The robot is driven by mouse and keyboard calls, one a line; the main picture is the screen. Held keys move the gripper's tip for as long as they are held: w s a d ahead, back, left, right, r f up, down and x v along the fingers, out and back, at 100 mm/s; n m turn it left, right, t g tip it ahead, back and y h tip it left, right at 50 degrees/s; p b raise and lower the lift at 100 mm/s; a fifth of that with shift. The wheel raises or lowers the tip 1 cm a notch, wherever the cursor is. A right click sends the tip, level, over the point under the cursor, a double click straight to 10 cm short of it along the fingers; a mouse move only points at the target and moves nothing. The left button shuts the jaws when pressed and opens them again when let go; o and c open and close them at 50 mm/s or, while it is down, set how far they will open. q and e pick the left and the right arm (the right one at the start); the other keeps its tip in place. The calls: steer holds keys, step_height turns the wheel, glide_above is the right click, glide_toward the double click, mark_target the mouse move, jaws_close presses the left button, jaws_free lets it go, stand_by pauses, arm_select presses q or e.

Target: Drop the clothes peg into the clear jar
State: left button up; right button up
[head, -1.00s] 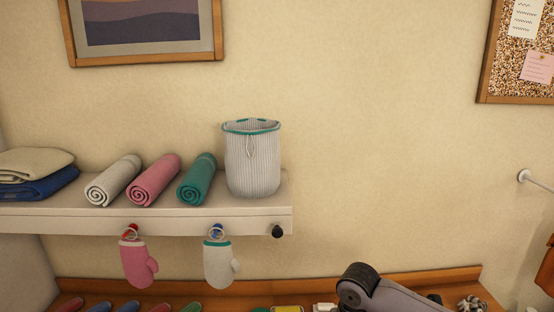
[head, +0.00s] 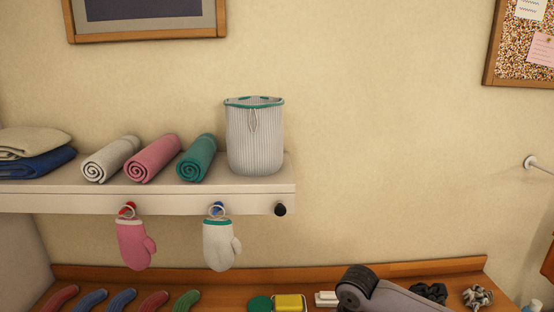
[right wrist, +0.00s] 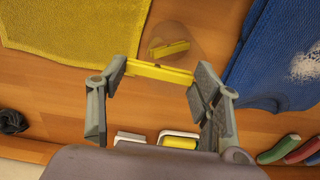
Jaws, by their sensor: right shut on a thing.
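My right gripper (right wrist: 160,74) is shut on a yellow clothes peg (right wrist: 158,71), which spans between its two fingertips in the right wrist view. The clear jar (right wrist: 185,30) shows just beyond the peg as a faint round see-through shape on the wooden top. A yellow peg-like piece (right wrist: 169,48) shows in or through the jar; I cannot tell which. The held peg appears near the jar's edge in this view; its height above it is unclear. In the head view part of my right arm shows at the bottom, with its fingers out of frame. My left gripper is not in view.
A yellow cloth (right wrist: 70,30) and a blue cloth (right wrist: 285,60) flank the jar. A yellow sponge-like block (head: 288,303) and a black scrunchie (head: 430,292) lie on the wooden top. A shelf (head: 150,202) with rolled towels and a striped basket (head: 254,138) stands above.

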steer(key=shift+r, duration=0.1)
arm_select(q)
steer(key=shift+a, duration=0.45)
arm_select(e)
steer(key=o, duration=0.8)
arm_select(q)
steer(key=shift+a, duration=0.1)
arm_select(e)
step_height(320, 180, up, 12)
